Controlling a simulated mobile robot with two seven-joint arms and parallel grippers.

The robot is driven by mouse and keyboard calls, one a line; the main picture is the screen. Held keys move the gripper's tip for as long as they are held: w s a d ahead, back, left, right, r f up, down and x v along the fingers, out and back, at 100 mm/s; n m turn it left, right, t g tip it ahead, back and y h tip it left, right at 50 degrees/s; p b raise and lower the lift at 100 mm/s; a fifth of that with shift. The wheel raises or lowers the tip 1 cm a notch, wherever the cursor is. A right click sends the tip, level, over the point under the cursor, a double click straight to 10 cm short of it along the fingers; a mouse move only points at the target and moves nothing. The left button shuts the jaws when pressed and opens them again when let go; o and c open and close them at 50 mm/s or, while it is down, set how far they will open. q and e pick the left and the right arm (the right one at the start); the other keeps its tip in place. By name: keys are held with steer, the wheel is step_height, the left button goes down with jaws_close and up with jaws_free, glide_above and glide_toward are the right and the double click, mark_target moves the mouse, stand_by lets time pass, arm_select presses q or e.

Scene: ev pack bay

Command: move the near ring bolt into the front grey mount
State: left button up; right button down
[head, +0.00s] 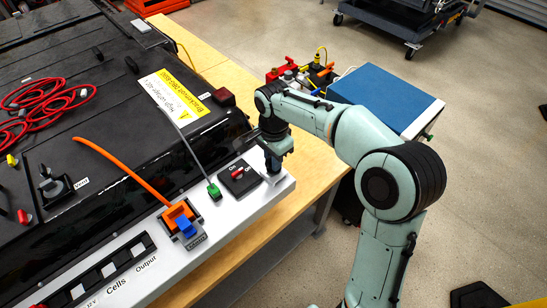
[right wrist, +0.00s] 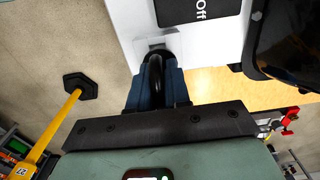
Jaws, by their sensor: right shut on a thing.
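My right gripper (head: 273,160) points down over the right end of the white panel. In the right wrist view its blue fingers (right wrist: 155,88) are shut on a black curved piece, which looks like the ring bolt (right wrist: 155,66). A small grey piece, likely the front grey mount (right wrist: 151,43), shows on the white panel just beyond the ring. The ring's lower end is hidden, so I cannot tell if it sits in the mount or just above it. In the head view the gripper mostly hides the spot. My left gripper is not in view.
The white panel (head: 222,213) carries an On/Off switch (head: 238,176), a green plug (head: 214,191) and an orange connector (head: 181,222) left of the gripper. The black pack (head: 85,120) lies behind. A blue box (head: 378,98) stands right of the wooden bench (head: 318,165).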

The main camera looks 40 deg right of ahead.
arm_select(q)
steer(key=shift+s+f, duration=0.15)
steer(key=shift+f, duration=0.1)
arm_select(e)
steer(key=shift+f, duration=0.5)
steer(key=c, duration=1)
jaws_free()
step_height(320, 180, up, 13)
steer(key=shift+r+p, duration=0.1)
steer(key=shift+p, duration=0.9)
steer(key=shift+r, duration=0.15)
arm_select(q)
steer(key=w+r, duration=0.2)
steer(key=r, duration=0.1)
